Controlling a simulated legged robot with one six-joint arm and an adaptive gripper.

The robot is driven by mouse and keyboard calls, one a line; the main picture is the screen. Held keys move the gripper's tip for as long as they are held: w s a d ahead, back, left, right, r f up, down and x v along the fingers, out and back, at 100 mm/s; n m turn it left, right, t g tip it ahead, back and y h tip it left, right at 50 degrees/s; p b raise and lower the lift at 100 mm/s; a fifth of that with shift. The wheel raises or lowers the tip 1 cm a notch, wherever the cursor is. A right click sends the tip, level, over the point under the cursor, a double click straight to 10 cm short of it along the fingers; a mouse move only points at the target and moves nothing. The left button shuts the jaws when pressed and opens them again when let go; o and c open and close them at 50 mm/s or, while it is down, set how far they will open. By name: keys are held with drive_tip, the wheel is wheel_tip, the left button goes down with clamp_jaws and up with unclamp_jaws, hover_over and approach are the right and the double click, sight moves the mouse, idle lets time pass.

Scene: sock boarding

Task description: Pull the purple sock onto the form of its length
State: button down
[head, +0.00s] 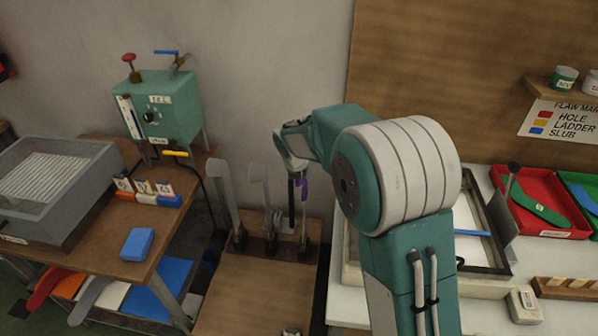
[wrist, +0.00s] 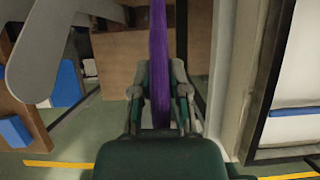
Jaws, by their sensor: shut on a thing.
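The purple sock (wrist: 160,60) runs as a narrow upright strip between the fingers of my gripper (wrist: 160,95) in the wrist view. My gripper is shut on it. Grey upright forms, a left one (head: 226,195) and a middle one (head: 266,195), stand on a wooden bench (head: 250,295). A large grey form (wrist: 60,45) fills the upper left of the wrist view. Whether the sock is around a form I cannot tell.
A green machine (head: 165,105) and a grey tray (head: 50,190) stand on the left table. At right, a white table holds a red tray (head: 540,215) and a dark frame. My arm hides part of the right table.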

drive_tip(key=shift+f, duration=0.3)
drive_tip(key=c, duration=0.5)
unclamp_jaws()
drive_tip(key=shift+c, duration=0.2)
drive_tip(key=v, duration=1.1)
drive_tip(key=shift+s+r, duration=0.25)
drive_tip(key=shift+r, duration=0.1)
drive_tip(key=shift+a, duration=0.1)
